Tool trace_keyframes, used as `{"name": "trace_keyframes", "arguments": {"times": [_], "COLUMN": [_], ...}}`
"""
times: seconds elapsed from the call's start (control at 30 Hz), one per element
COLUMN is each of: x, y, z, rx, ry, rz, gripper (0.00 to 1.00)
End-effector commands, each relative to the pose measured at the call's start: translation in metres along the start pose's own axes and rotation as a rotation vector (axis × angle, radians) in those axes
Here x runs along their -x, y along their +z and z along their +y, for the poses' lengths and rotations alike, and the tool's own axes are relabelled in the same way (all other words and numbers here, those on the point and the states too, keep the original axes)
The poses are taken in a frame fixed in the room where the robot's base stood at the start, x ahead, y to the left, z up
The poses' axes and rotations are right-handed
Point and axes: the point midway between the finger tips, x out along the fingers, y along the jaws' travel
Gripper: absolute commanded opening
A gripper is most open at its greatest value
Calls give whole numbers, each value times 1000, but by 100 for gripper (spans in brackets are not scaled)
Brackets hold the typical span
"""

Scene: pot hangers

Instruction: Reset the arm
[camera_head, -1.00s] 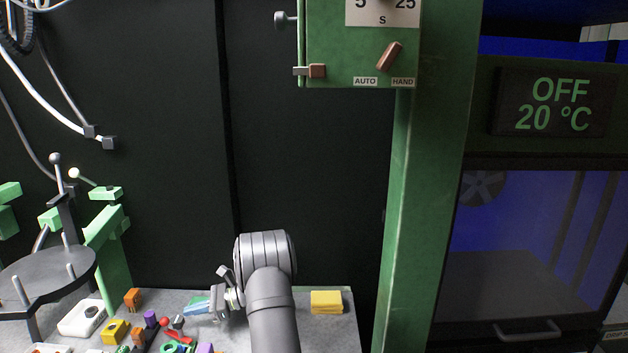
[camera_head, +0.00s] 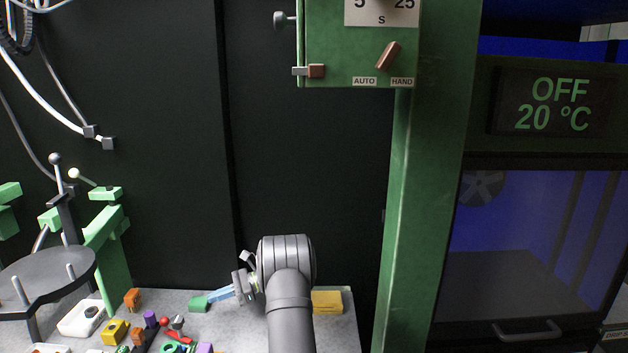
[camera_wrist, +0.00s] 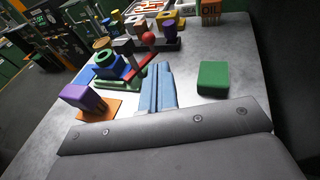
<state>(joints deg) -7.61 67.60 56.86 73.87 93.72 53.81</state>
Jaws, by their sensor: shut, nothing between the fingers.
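My gripper (camera_head: 221,294) is low over the grey table, pointing left in the head view, with its light-blue fingers close together and nothing between them. The fingers also show in the wrist view (camera_wrist: 157,90), lying together in the middle of the picture. A green block (camera_head: 198,304) is just left of the fingertips in the head view. In the wrist view the green block (camera_wrist: 213,78) is to the right of the fingers and apart from them.
A yellow block (camera_head: 327,301) is right of my arm, partly hidden. Several small coloured parts crowd the table's left, with a purple block (camera_wrist: 84,97) near the fingers. A green post (camera_head: 425,200) stands to the right. A round dark plate (camera_head: 45,273) is far left.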

Motion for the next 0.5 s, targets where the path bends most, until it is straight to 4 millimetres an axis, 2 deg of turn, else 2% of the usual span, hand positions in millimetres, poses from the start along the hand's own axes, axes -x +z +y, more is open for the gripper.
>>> {"name": "trace_keyframes", "arguments": {"times": [0.03,0.3,0.5], "x": [-12,-67,-73], "y": [0,0,-6], "z": [0,0,9], "rx": [0,-1,-18], "ry": [3,2,-90], "rz": [0,-1,-4], "gripper": [0,0,0]}}
